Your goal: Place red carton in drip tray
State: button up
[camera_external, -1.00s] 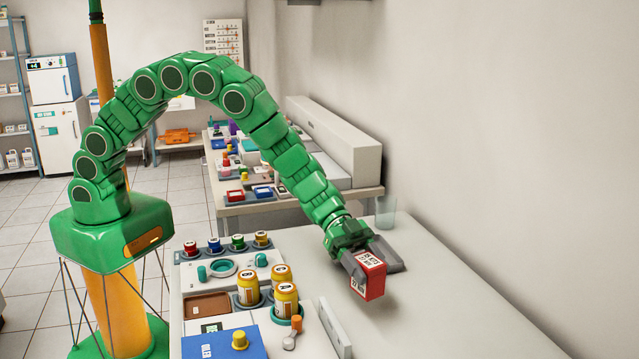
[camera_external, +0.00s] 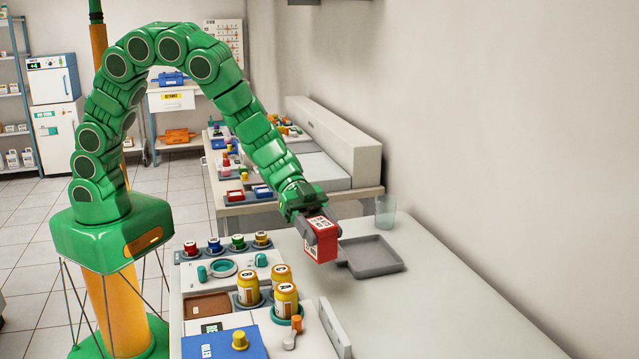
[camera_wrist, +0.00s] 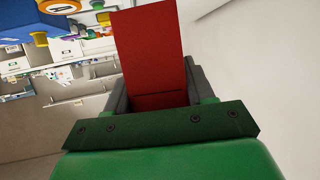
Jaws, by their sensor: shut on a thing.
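The red carton (camera_external: 322,249) has a white printed label on its top. My gripper (camera_external: 318,232) is shut on it and holds it above the white counter, just left of the drip tray. In the wrist view the red carton (camera_wrist: 150,50) stands between the grey fingers and hides much of what lies beyond. The grey drip tray (camera_external: 385,268) is a shallow, square tray lying flat on the counter; its inside looks empty. The carton overlaps the tray's left edge in the external view, but it is held above the counter.
A clear glass (camera_external: 386,212) stands behind the tray near the wall. A console with several yellow-labelled bottles (camera_external: 286,300), coloured caps and a brown tray (camera_external: 207,307) is at left. The counter (camera_external: 450,310) in front of the tray is bare.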

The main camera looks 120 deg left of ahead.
jog(key=shift+s+a+r, duration=0.15)
jog(key=shift+s+a, duration=0.2)
jog(key=shift+s, duration=0.05)
jog(key=s+a+n+t+y, duration=0.1)
jog(key=s+a, duration=0.4)
jog(key=a, duration=0.3)
jog(key=s+a+n+y, duration=0.1)
jog(key=s+a, duration=0.4)
jog(key=a, duration=0.3)
send_over(363, 260)
jog(key=shift+f, duration=6.15)
jog(key=shift+f, duration=0.1)
jog(key=o, duration=1)
jog(key=shift+o, duration=0.2)
